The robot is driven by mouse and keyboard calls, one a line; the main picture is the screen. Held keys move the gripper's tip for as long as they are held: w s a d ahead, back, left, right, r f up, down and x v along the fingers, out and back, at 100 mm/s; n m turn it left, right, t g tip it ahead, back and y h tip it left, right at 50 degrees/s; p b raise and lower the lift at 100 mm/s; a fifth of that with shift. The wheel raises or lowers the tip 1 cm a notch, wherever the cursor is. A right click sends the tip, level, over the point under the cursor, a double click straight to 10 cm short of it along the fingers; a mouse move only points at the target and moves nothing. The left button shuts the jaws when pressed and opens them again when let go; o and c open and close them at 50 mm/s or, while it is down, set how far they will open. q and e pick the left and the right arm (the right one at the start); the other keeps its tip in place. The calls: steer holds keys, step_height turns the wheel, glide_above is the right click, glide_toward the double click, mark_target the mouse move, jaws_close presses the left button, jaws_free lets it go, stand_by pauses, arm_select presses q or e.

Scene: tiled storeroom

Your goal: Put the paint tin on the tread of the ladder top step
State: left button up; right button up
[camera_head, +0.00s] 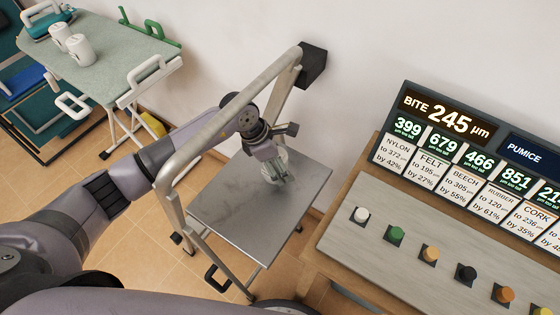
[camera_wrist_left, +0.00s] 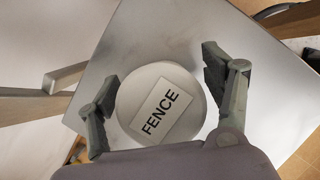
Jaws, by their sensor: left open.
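The ladder top step is a grey metal tread (camera_head: 235,205) under a bent tube handrail (camera_head: 225,118). The tread also shows in the left wrist view (camera_wrist_left: 262,95). A white paint tin (camera_wrist_left: 150,85) with a label reading FENCE is over the tread, its round top facing the camera. In the head view the tin (camera_head: 284,157) is mostly hidden by my left gripper. My left gripper (camera_head: 277,176) reaches down past the handrail. Its open fingers (camera_wrist_left: 158,98) are on either side of the tin, with gaps. The tin appears to stand on the tread. My right gripper is not in view.
Two white tins (camera_head: 80,50) stand on a grey-green table (camera_head: 115,60) at the upper left. A bench (camera_head: 350,245) with several coloured knobs and a lettered display (camera_head: 445,115) is at the right. The handrail is close beside my left arm. The tread's front part is bare.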

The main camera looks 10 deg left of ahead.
arm_select(q)
steer(key=shift+r, duration=0.1)
steer(key=shift+a+r, duration=0.1)
steer(key=shift+r, duration=0.05)
steer(key=s+a, duration=0.1)
steer(key=a, duration=0.2)
steer(key=s+a+b, duration=0.1)
steer(key=s+a, duration=0.1)
steer(key=a, duration=0.2)
steer(key=s+a+b, duration=0.1)
steer(key=a, duration=0.3)
steer(key=shift+s+a+r, duration=0.15)
steer(key=shift+a+r, duration=0.1)
steer(key=shift+r, duration=0.15)
